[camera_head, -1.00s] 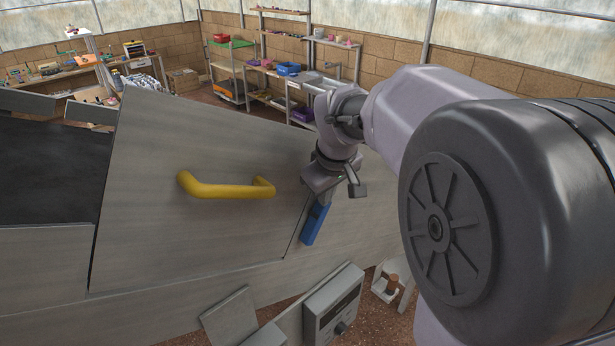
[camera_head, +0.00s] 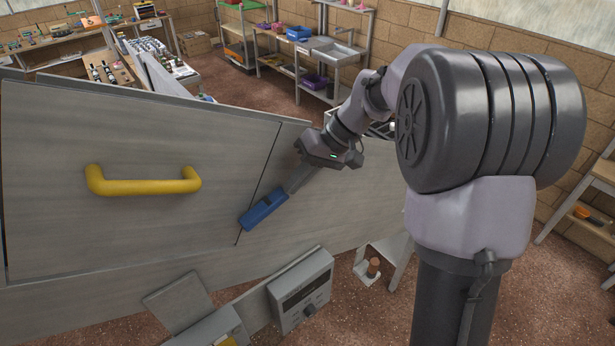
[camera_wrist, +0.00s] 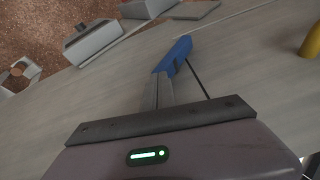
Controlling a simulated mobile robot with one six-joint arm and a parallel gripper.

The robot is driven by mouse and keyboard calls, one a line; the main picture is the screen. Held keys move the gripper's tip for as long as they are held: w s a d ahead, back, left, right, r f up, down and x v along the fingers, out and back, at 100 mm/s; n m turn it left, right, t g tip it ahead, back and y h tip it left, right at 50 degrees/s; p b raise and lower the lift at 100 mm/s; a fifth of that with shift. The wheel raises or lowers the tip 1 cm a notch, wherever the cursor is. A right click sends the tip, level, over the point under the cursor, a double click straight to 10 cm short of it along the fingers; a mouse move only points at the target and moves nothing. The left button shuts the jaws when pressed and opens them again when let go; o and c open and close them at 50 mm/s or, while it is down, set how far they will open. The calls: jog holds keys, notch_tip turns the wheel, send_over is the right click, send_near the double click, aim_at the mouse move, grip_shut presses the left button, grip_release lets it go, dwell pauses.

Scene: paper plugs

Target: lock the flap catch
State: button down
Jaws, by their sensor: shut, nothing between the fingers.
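The blue flap catch (camera_head: 264,209) sits on the grey panel beside the flap seam. It lies tilted, with its lower-left end across the seam onto the flap's edge. The flap (camera_head: 140,225) is a large grey board with a yellow handle (camera_head: 145,187), lying flush with the panel as far as I can see. My gripper (camera_head: 287,190) is shut and empty, its fingertips at the upper-right end of the catch, seemingly touching it. In the wrist view the catch (camera_wrist: 174,56) is just beyond the fingertips (camera_wrist: 160,76), which hide part of it; the seam runs out from under it.
Below the panel are a grey control box (camera_head: 303,288) with a knob and a loose grey plate (camera_head: 177,298). A small stand (camera_head: 382,262) holds a brown cylinder. Shelves and a sink (camera_head: 335,50) stand at the back. The floor at lower right is open.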

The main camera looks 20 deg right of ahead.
aim_at(289, 197)
jog(key=shift+w+d+f+m+g+y+b, duration=0.15)
jog(key=shift+d+f+g+y+b, duration=0.1)
jog(key=shift+f+y, duration=0.4)
jog(key=shift+w+d+f+m+g+y+b, duration=0.1)
jog(key=shift+d+f+g+y+b, duration=0.15)
jog(key=shift+y, duration=0.55)
jog(key=shift+w+d+f+m+g+y+b, duration=0.15)
jog(key=shift+f+y+b, duration=0.1)
jog(key=shift+f+y, duration=0.4)
jog(key=shift+r, duration=0.15)
jog(key=shift+s+a, duration=0.15)
jog(key=shift+a, duration=0.05)
jog(key=shift+s+a+b, duration=0.2)
jog(key=shift+a+b, duration=0.35)
jog(key=shift+b, duration=0.05)
